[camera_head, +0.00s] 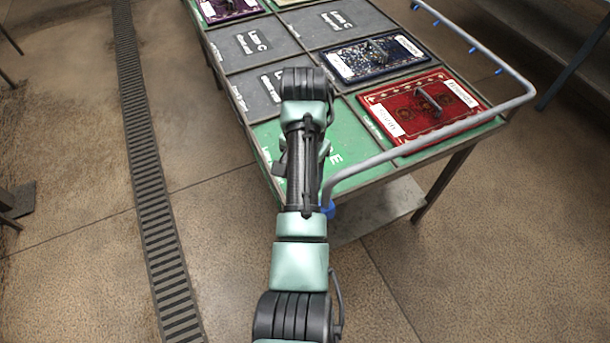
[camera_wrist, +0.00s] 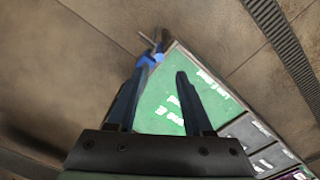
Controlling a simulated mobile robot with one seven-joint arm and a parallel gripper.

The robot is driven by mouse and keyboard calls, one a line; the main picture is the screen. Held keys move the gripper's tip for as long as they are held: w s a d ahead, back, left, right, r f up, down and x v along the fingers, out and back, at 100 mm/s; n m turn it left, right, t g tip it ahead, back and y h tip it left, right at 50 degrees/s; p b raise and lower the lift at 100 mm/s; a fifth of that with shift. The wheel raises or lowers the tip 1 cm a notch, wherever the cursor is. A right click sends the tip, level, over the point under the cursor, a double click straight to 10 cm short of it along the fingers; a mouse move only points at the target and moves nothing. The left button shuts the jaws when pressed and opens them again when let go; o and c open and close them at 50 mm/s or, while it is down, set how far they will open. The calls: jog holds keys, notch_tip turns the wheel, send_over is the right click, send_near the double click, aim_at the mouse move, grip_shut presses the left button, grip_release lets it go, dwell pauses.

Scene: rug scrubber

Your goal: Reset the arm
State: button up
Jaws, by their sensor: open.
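My arm reaches forward and up over the near left corner of the table in the head view, with its elbow above the table top. My gripper (camera_wrist: 164,76) is open in the wrist view, with its two dark fingers apart and nothing between them that they hold. Past the fingers lies the green corner section of the table (camera_wrist: 160,108). In the head view the gripper is mostly hidden behind my own arm, so its exact height over the table cannot be told.
The table (camera_head: 350,152) has marked grey and green sections and a metal rail (camera_head: 430,137) with blue caps. A red rug (camera_head: 398,112), a dark blue rug (camera_head: 355,68) and a purple rug (camera_head: 222,8) lie on it. A floor grate (camera_head: 142,150) runs left; the floor there is clear.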

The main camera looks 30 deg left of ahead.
dwell(0.4)
jog(key=w+r+t+y, duration=0.3)
jog(key=w+r+t, duration=0.4)
jog(key=w+r, duration=0.45)
jog(key=d+r+n+t, duration=0.1)
jog(key=d+r+t, duration=0.25)
jog(key=r, duration=0.65)
jog(key=d+r+t, duration=0.2)
jog(key=r+t, duration=0.2)
jog(key=r, duration=0.5)
jog(key=s+d+r+t, duration=0.3)
jog(key=d+r+t, duration=0.1)
jog(key=r, duration=0.4)
jog(key=s+d+r+t, duration=0.3)
jog(key=r, duration=0.6)
jog(key=s+d+r+t+h, duration=0.1)
jog(key=s+d+r+t, duration=0.1)
jog(key=s+r, duration=0.3)
jog(key=s+d+r+t+h, duration=0.1)
jog(key=s+d+r+t, duration=0.2)
jog(key=s+r, duration=0.3)
jog(key=shift+s+t+h, duration=0.4)
jog(key=shift+s+t, duration=0.15)
jog(key=shift+s, duration=0.7)
jog(key=shift+f, duration=0.1)
